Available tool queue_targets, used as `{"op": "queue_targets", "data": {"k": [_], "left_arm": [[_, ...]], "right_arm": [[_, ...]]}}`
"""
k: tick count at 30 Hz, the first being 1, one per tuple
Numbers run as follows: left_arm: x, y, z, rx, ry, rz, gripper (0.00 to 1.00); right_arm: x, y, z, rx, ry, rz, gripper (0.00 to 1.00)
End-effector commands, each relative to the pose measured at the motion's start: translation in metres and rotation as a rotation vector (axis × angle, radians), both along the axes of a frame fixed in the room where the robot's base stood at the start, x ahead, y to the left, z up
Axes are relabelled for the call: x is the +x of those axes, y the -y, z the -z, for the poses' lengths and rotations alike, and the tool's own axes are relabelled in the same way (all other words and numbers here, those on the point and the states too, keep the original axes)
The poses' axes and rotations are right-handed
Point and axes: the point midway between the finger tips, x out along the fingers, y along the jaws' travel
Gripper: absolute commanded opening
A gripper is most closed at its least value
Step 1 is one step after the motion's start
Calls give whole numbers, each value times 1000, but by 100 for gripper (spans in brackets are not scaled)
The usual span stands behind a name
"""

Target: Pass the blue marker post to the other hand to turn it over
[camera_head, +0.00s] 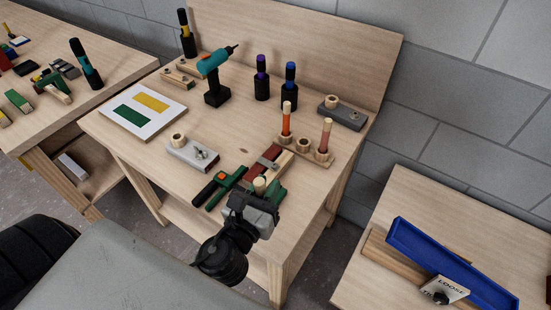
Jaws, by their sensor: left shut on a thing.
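My left gripper (254,205) is shut on a post, taken as the blue marker post (259,184), over the front edge of the workbench. Only its pale, bare end shows above the jaws; the rest is hidden by the gripper, and I see no blue on it. A wooden rack (304,150) behind the gripper, to the right, holds an orange post (286,120) and a pinkish-red post (325,136), both upright. One hole of the rack between them looks empty. My right gripper is not in view.
Clamps and battens, green (225,184) and dark red (290,158), lie close behind the gripper. A grey block (192,154), a teal drill (213,75) and dark bottles (290,88) stand further back.

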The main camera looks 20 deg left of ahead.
Motion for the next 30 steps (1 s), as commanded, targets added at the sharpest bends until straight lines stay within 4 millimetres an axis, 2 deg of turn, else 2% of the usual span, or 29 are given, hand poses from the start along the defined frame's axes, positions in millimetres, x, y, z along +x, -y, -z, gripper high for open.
{"op": "queue_targets", "data": {"k": [6,14,17,21,26,30], "left_arm": [[25,34,-21,-307,129,28,0],[47,75,-53,-767,277,125,0],[55,94,-71,-978,317,179,0],[65,127,-105,-1280,337,264,0],[69,148,-128,-1438,315,313,0],[70,153,-128,-1472,301,324,0]], "right_arm": [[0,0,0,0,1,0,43],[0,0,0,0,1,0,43],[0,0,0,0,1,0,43],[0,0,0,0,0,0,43],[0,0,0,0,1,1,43],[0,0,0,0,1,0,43]]}}
